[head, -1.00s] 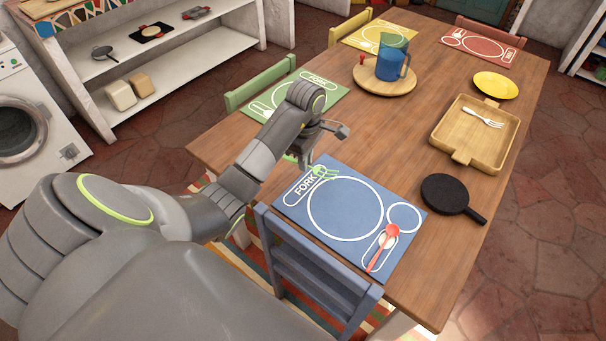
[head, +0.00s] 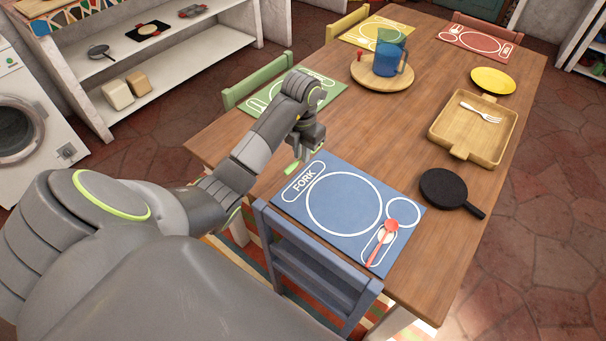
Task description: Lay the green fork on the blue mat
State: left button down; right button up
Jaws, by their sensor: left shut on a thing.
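The blue mat (head: 330,238) lies on the near side of the table, with a white outline marked FORK at its left edge, a plate circle, a cup circle and a spoon outline. The FORK outline is empty. My left gripper (head: 301,153) points down just past the mat's far left corner. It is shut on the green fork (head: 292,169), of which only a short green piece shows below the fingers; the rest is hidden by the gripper. I cannot tell how high the fork is above the table. My right gripper is not in view.
A red spoon (head: 382,243) lies on the mat's right side. A black pan (head: 444,190), a wooden tray (head: 440,135) with a white fork (head: 481,113), a yellow plate (head: 493,81) and a round board (head: 366,90) with a blue pitcher (head: 385,62) stand farther off. The table's middle is clear.

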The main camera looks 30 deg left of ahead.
pick_arm(q)
jog(key=b, duration=0.4)
send_over(302, 182)
notch_tip(302, 182, down, 5)
jog(key=shift+f, duration=0.2)
notch_tip(302, 182, down, 4)
jog(key=shift+s+r+p, duration=0.1)
jog(key=shift+r+p, duration=0.05)
jog(key=shift+p, duration=0.55)
jog(key=shift+f, duration=0.3)
jog(key=shift+f, duration=0.15)
jog(key=c, duration=1.4)
grip_release()
